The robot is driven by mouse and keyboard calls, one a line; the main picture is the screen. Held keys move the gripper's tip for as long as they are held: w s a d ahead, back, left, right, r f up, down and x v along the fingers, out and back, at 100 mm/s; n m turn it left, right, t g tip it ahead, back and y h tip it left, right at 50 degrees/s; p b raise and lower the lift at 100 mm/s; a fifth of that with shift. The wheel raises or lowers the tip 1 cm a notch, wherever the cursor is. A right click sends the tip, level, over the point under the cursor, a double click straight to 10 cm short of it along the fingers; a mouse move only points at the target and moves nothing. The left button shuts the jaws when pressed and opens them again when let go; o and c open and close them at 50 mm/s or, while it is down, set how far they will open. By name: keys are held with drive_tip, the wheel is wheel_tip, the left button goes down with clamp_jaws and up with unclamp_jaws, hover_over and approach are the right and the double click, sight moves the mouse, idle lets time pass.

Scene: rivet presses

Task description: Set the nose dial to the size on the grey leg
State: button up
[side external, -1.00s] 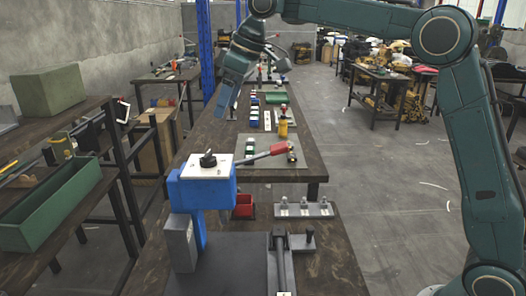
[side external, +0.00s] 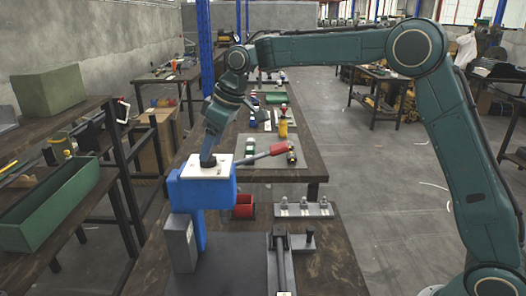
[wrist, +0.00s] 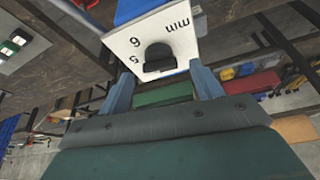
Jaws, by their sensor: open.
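The blue press (side external: 207,190) stands on the bench and has a white dial plate (side external: 222,174) on top. In the wrist view the plate (wrist: 178,32) shows the marks 5, 6 and "mm". A black dial knob (wrist: 159,57) sits on it; which mark it points to is unclear.
A red bin (side external: 243,207) and a grey rack with several pegs (side external: 303,210) are on the bench. A grey rail fixture (side external: 280,262) is in front. A shelf with a green trough (side external: 50,208) stands left.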

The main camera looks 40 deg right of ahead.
drive_tip(key=shift+x, duration=1.3)
drive_tip(key=c, duration=1)
drive_tip(key=shift+n, duration=0.5)
drive_tip(key=n, duration=0.2)
drive_tip(key=n+g+y, duration=0.1)
drive_tip(key=shift+w+d+n, duration=0.15)
drive_tip(key=shift+n, duration=0.25)
drive_tip(key=shift+n+g+y, duration=0.3)
drive_tip(key=shift+n+g, duration=0.1)
drive_tip(key=shift+n, duration=0.5)
drive_tip(key=shift+r+n+g, duration=0.1)
drive_tip(key=shift+n+g, duration=0.3)
drive_tip(key=shift+n, duration=0.6)
